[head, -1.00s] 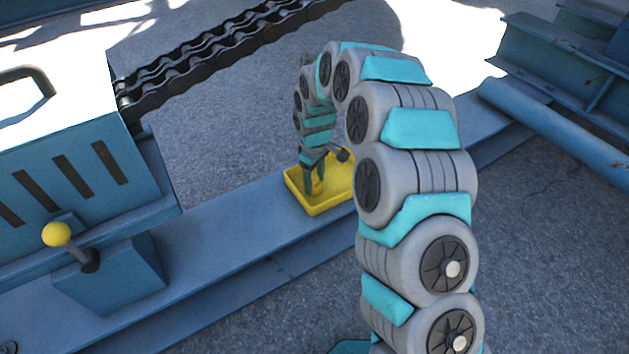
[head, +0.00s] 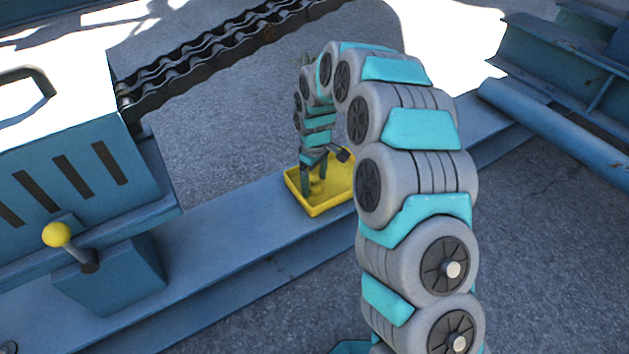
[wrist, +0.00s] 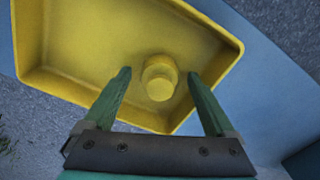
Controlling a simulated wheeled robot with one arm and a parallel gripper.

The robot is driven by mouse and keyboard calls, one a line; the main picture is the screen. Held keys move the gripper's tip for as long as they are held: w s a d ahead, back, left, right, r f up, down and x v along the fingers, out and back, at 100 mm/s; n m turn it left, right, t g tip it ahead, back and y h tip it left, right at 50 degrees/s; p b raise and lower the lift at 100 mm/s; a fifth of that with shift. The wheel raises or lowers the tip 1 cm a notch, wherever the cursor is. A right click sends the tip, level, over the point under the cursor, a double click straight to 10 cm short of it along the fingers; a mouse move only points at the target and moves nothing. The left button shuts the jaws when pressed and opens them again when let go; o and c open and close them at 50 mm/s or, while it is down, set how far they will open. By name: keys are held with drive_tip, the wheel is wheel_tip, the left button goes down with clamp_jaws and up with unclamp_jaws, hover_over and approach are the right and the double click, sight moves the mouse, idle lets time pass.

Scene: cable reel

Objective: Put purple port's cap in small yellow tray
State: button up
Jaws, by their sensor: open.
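The small yellow tray (head: 327,208) sits on the blue beam in the head view. In the wrist view the tray (wrist: 60,75) fills the upper part. A round, stepped yellow cap (wrist: 160,82) rests on its floor, close to one wall; it shows small in the head view (head: 317,188). My gripper (wrist: 159,75) is open, its green fingers apart on either side of the cap with visible gaps. In the head view my gripper (head: 314,177) is over the tray, partly dark and small. The purple port is not visible.
A blue beam (head: 225,225) runs under the tray. A yellow-knobbed lever (head: 57,235) stands on a blue block at left. A black chain (head: 215,55) lies behind. Blue steel parts (head: 560,125) are at right. The beam left of the tray is clear.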

sight(315, 178)
wheel_tip(315, 178, up, 12)
drive_tip(key=p, duration=0.1)
drive_tip(key=s+d+r+m, duration=0.2)
drive_tip(key=s+d+r, duration=0.35)
drive_tip(key=s, duration=0.25)
drive_tip(key=s+d+r+m, duration=0.1)
drive_tip(key=s+d+m, duration=0.2)
drive_tip(key=s, duration=0.8)
drive_tip(key=s+d+r+m+g, duration=0.1)
drive_tip(key=s+d+m, duration=0.2)
drive_tip(key=s, duration=0.8)
drive_tip(key=s+d+r+m, duration=0.1)
drive_tip(key=s+d+m, duration=0.2)
drive_tip(key=s+d, duration=0.3)
drive_tip(key=s, duration=0.4)
drive_tip(key=shift+s+d+r+g, duration=0.15)
drive_tip(key=shift+s+g, duration=0.25)
